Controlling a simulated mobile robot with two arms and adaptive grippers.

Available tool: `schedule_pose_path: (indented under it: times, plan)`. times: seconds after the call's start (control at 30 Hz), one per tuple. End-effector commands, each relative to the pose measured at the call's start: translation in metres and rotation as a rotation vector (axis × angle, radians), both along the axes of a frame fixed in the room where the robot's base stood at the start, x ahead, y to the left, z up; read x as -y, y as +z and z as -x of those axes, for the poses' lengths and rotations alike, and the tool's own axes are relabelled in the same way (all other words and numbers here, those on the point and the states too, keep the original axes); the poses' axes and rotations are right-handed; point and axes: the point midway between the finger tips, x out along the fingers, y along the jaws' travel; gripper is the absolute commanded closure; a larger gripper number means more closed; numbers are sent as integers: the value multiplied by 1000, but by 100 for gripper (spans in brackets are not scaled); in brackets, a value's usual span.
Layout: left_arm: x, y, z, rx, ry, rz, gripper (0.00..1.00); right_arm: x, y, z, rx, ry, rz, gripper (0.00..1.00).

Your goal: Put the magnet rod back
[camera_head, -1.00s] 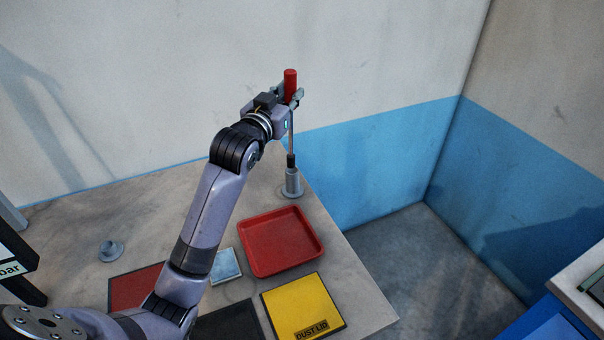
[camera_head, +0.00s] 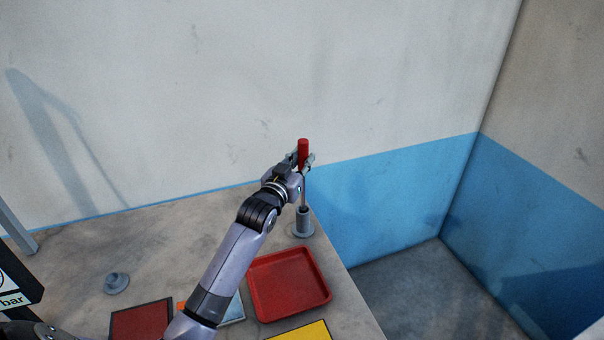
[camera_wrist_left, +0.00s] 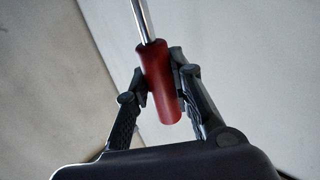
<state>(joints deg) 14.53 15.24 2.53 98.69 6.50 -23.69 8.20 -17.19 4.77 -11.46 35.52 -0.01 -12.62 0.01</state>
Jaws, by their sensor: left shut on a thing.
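The magnet rod has a red handle (camera_head: 303,149) and a thin metal shaft. My left gripper (camera_head: 306,162) is shut on the handle and holds the rod upright above the grey round holder (camera_head: 303,222). The shaft runs down to the holder's top, and its dark lower tip no longer shows clear above it. How deep the rod sits in the holder I cannot tell. In the left wrist view the red handle (camera_wrist_left: 161,82) is clamped between both fingers, with the shaft pointing away. My right gripper is not in view.
A red tray (camera_head: 289,284) stands in front of the holder. A yellow lid (camera_head: 305,333), a dark red pad (camera_head: 142,321) and a small grey knobbed piece (camera_head: 116,284) lie on the table (camera_head: 185,250). The table's right edge is close to the holder.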

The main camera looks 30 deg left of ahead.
Motion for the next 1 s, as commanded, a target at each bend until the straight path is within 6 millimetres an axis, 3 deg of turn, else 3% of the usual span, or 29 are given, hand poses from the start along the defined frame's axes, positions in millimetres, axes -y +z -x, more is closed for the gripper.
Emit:
schedule_pose_path:
  times: [0.4, 0.77, 0.8, 1.0]
  plan:
    - [0, -47, 0, 1, 0, -1, 100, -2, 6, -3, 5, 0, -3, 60]
    - [0, -51, 0, 2, 0, -1, 100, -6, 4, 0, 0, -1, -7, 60]
    - [0, -52, 0, 1, 0, -1, 78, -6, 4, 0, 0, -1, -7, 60]
    - [0, -51, 0, 1, 0, -1, 65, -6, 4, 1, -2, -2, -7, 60]
